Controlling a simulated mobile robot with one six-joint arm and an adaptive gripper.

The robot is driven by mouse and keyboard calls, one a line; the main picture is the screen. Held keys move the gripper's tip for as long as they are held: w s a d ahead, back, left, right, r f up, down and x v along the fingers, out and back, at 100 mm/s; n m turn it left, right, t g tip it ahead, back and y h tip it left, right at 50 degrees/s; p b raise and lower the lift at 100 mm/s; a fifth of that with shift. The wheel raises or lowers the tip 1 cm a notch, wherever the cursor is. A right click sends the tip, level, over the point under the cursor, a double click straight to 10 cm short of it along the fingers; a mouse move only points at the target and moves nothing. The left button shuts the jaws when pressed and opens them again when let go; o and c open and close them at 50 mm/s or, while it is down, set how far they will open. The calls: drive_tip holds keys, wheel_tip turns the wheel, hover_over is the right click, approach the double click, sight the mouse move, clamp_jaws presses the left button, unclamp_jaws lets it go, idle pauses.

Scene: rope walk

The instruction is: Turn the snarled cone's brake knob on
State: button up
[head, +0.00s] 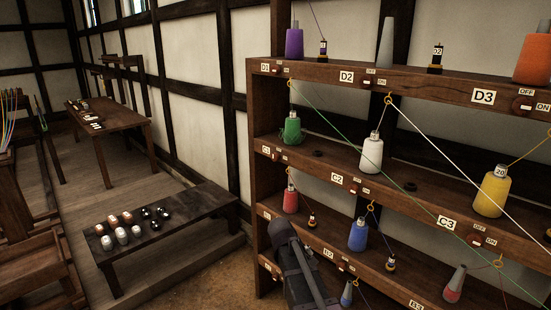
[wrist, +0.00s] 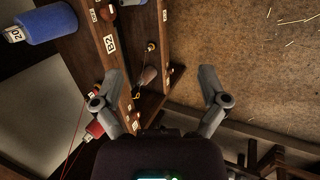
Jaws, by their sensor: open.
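A green cone (head: 292,131) stands on the rack's C1 place, with a loose-looking bulge of thread round its base; it looks like the snarled one. Its brake knob (head: 276,155) is on the shelf edge below, beside the C1 label; its setting is too small to read. My gripper (wrist: 160,75) is open and empty in the wrist view, its two fingers spread apart. In the head view my arm stands before the lower rack, below the C1 knob, and partly hides the B shelf. The green cone is not clearly seen in the wrist view.
The rack's C shelf (head: 405,203) also holds white (head: 371,156) and yellow (head: 492,192) cones. Red (head: 290,200) and blue (head: 358,235) cones stand on the shelf below. Threads cross in front. A low bench (head: 165,235) stands left; floor between is clear.

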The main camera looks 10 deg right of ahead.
drive_tip(key=w+a+r+n+t+h, duration=0.1)
drive_tip(key=w+r+n+h, duration=0.15)
drive_tip(key=w, duration=0.45)
drive_tip(key=w+r+n+t+h, duration=0.1)
drive_tip(key=w+r+n, duration=0.2)
drive_tip(key=w, duration=0.5)
drive_tip(key=n+t+h+p, duration=0.1)
drive_tip(key=n+t+h, duration=0.55)
drive_tip(key=n, duration=0.65)
approach(273, 158)
drive_tip(key=s+a, duration=0.2)
drive_tip(key=shift+s+r+t+y, duration=0.2)
drive_tip(key=shift+t+y, duration=0.05)
drive_tip(key=shift+y, duration=0.05)
drive_tip(key=x, duration=1.3)
drive_tip(key=shift+w+d, duration=0.25)
drive_tip(key=shift+d, duration=0.05)
drive_tip(key=c, duration=1.2)
